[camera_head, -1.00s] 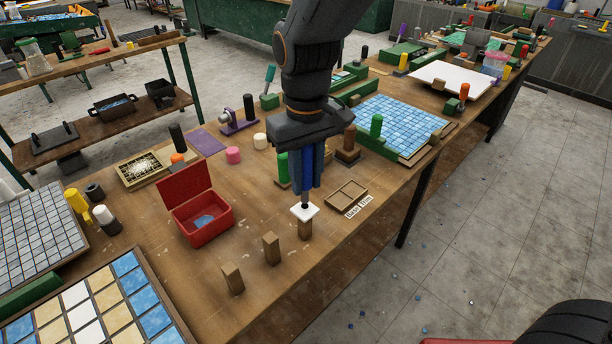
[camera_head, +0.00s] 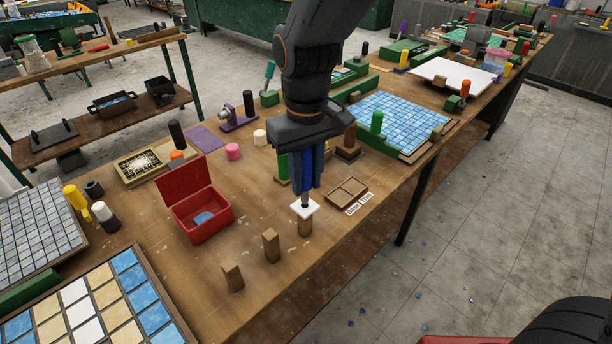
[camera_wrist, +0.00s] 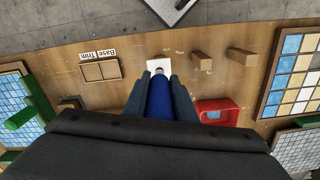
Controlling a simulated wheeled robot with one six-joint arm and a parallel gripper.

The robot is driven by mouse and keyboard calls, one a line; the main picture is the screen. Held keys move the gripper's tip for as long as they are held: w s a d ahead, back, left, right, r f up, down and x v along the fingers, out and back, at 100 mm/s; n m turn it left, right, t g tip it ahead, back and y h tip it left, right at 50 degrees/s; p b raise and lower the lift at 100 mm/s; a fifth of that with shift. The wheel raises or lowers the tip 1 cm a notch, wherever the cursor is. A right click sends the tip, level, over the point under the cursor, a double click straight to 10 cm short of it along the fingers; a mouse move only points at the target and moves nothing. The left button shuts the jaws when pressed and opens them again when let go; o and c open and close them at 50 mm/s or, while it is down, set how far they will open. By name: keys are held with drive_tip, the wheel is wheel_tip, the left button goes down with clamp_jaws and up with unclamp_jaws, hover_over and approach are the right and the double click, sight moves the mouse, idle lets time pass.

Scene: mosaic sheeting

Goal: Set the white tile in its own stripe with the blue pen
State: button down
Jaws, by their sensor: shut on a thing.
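My gripper (camera_head: 305,188) points down and is shut on the blue pen (camera_head: 307,168), which is upright. In the wrist view the blue pen (camera_wrist: 158,100) sits between the two dark fingers. Its dark tip is at the white tile (camera_head: 311,208). The tile lies at the top of a wooden post (camera_head: 305,228); I cannot tell whether it rests on it or is just above. The tile also shows beyond the pen in the wrist view (camera_wrist: 154,66). The striped panel (camera_head: 165,308) of blue, cream and white tiles is at the lower left, away from my gripper.
Two more wooden posts (camera_head: 271,246) (camera_head: 232,277) stand left of the tile. An open red box (camera_head: 205,229) with blue pieces is behind them. A two-part wooden tray (camera_head: 347,190) is at the right. A grey panel (camera_head: 35,235) lies left; a blue mosaic (camera_head: 400,122) lies behind.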

sight(305, 150)
drive_tip(key=shift+r+p, duration=3.15)
drive_tip(key=shift+r, duration=0.35)
drive_tip(key=shift+s+a, duration=0.1)
